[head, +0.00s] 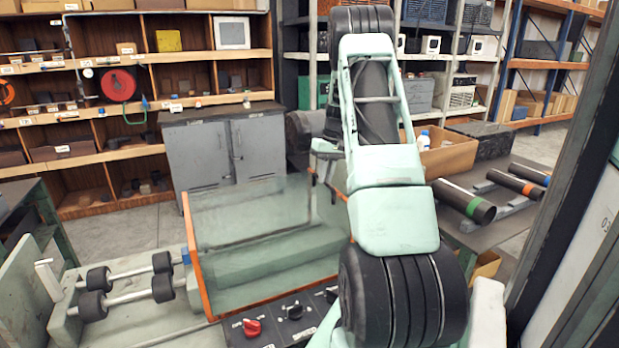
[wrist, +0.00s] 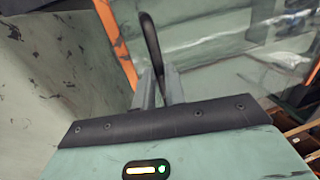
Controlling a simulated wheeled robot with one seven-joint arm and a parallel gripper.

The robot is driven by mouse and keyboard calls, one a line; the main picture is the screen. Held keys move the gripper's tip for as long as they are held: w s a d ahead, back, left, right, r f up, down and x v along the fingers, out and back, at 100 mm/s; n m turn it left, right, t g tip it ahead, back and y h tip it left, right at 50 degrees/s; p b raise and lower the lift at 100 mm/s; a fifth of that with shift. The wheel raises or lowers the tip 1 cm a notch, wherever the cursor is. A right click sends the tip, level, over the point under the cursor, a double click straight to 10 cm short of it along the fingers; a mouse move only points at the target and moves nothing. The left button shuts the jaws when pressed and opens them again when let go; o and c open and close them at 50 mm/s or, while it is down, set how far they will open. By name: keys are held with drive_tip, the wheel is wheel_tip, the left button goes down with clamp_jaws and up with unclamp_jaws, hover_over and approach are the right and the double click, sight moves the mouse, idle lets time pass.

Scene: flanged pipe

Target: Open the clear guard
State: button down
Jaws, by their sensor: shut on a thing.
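The clear guard (head: 262,215) is a see-through cover with orange edges. It stands over the machine bed in the middle of the head view. Its orange edge (wrist: 117,45) and clear panel (wrist: 215,50) also show in the wrist view. A black looped handle (wrist: 150,35) rises between the fingers of my gripper (wrist: 159,88), which is shut on it. In the head view my arm hides most of the gripper, near the guard's right side. I cannot tell how far the guard is open.
A control panel with a red knob (head: 252,327) sits in front of the guard. Rollers (head: 98,279) lie to its left. A table with dark pipes (head: 463,203) stands right. A grey cabinet (head: 222,148) and shelves are behind.

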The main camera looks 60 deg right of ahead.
drive_tip(key=shift+s+d, duration=0.25)
drive_tip(key=shift+d, duration=0.25)
drive_tip(key=c, duration=1.5)
unclamp_jaws()
drive_tip(key=shift+o, duration=0.2)
wheel_tip(320, 180, up, 17)
drive_tip(key=s+d+b, duration=0.2)
drive_tip(key=shift+d+b, duration=0.35)
